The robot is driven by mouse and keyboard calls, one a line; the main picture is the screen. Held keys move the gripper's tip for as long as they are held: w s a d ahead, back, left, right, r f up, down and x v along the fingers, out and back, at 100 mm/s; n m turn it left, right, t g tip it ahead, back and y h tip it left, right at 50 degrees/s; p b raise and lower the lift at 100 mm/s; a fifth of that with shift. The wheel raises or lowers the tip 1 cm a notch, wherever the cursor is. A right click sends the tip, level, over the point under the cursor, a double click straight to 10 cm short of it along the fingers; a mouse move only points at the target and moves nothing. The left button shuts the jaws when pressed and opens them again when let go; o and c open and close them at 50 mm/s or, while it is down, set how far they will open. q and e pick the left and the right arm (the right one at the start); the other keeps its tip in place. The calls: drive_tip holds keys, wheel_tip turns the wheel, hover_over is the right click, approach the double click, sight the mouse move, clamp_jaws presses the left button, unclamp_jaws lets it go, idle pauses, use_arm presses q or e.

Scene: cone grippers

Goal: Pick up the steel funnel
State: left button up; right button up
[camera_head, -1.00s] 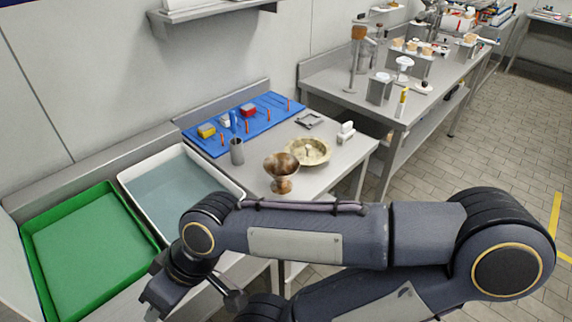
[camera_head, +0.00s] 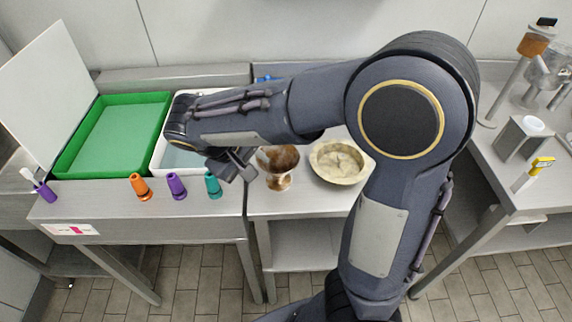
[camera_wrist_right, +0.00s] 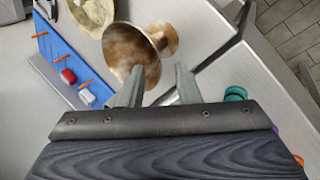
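The only funnel-shaped thing I see is a mottled brown, goblet-like piece (camera_head: 280,166) with a wide bowl, a narrow neck and a flared foot. It stands upright near the front left of the middle table; its surface looks rusty or wooden rather than plain steel. It also shows in the right wrist view (camera_wrist_right: 130,48), beyond the fingertips. My right gripper (camera_head: 241,166) is just left of it and partly overlaps its bowl in the head view. Its fingers (camera_wrist_right: 160,76) are apart, with nothing seen held between them. My left gripper is not in view.
A cream dish (camera_head: 342,162) stands close right of the brown piece. Orange (camera_head: 140,187), purple (camera_head: 176,186) and teal (camera_head: 212,186) cones line the left table's front edge. A green tray (camera_head: 70,165) and a white tray (camera_head: 160,150) lie behind them. My right arm hides the blue rack's area.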

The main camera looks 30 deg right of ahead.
sight(263, 168)
drive_tip(key=x, duration=0.7)
drive_tip(key=shift+w+d, duration=0.1)
drive_tip(key=shift+d, duration=0.05)
clamp_jaws()
